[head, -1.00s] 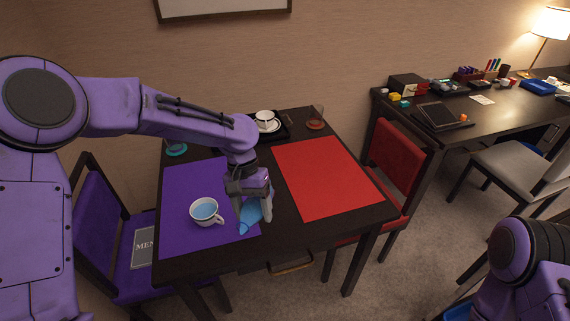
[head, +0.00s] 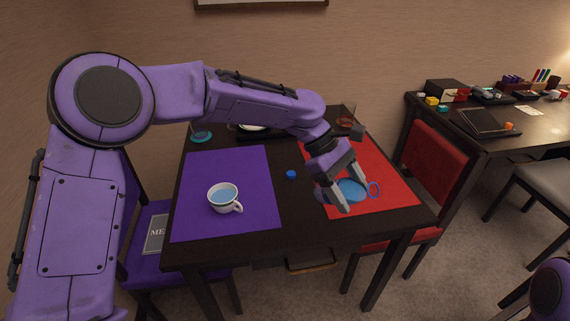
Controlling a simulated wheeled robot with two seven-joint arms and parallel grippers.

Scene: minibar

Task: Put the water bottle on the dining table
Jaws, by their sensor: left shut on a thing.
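The water bottle, seen as a translucent blue shape (head: 350,191), is between the fingers of my left gripper (head: 346,194) above the red mat on the dining table (head: 293,222). It looks tipped on its side, with a blue ring at its right end. My left gripper is shut on it, and its fingers hide part of it. I cannot tell whether the bottle touches the table. A small blue round piece (head: 291,174) shows left of the gripper; I cannot tell if it belongs to the bottle. My right gripper is out of view.
A cup of blue liquid (head: 223,197) stands on the purple mat (head: 198,170). A black tray with a white cup or saucer (head: 252,127) is at the back, partly behind my arm. A red chair (head: 436,160) stands right of the table, a desk (head: 500,143) beyond.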

